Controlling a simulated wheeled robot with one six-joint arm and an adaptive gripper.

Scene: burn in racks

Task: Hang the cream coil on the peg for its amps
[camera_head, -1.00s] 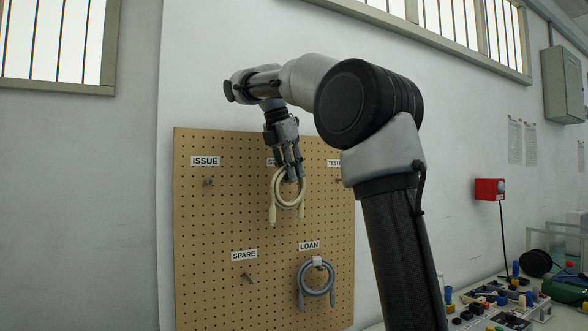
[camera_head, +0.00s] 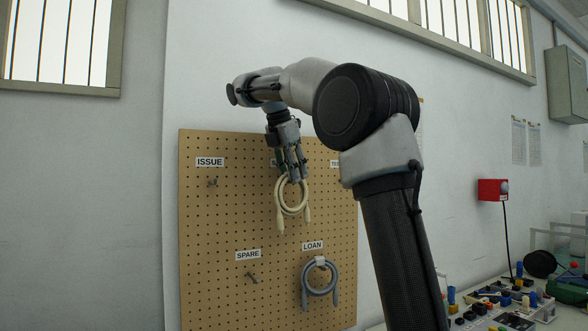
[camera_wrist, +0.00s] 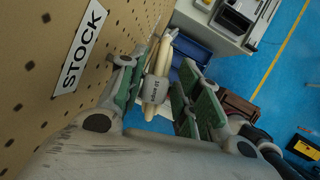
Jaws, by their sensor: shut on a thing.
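My gripper (camera_head: 293,174) is shut on the cream coil (camera_head: 281,206), which hangs down from the fingers in front of the pegboard (camera_head: 230,220). In the wrist view the coil (camera_wrist: 164,55) and its grey printed band (camera_wrist: 154,90) sit between the green finger pads, beside the STOCK label (camera_wrist: 79,48). In the head view that label is mostly hidden by my gripper. The peg under ISSUE (camera_head: 212,182) and the peg under SPARE (camera_head: 252,277) are bare. A grey coil (camera_head: 304,290) hangs under LOAN. My arm hides part of the TEST label (camera_head: 335,163) and any peg below it.
A bench with several coloured parts (camera_head: 490,300) stands at the lower right. A red box (camera_head: 492,189) with a cable is on the wall above it. The wrist view shows blue floor (camera_wrist: 240,65) and a bench with equipment beyond the board.

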